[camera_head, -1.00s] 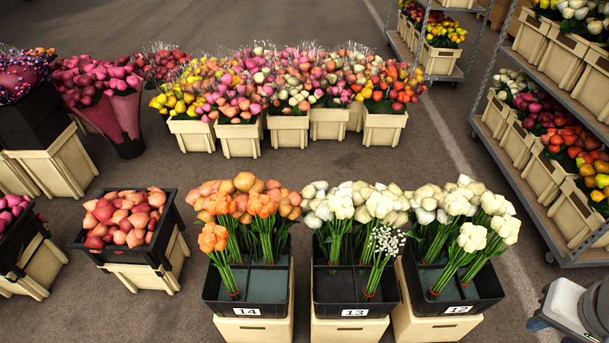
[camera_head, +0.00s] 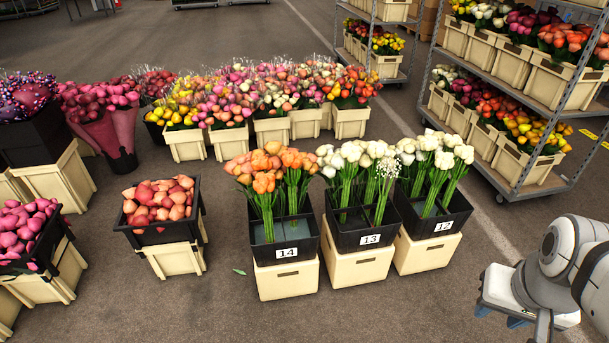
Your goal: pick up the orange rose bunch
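Orange rose bunches (camera_head: 268,180) stand upright with green stems in the black bin labelled 14 (camera_head: 288,253), on a cream crate. Several orange bunches are in this bin, and their heads overlap, so I cannot tell exactly where each one ends. My arm (camera_head: 575,258) shows at the lower right edge, well to the right of the bins. My gripper is not in the picture.
Black bins labelled 13 (camera_head: 371,240) and 12 (camera_head: 443,227) with white flowers stand right of bin 14. A bin of peach-red blooms (camera_head: 158,203) is at left. A metal trolley (camera_head: 520,190) stands at right.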

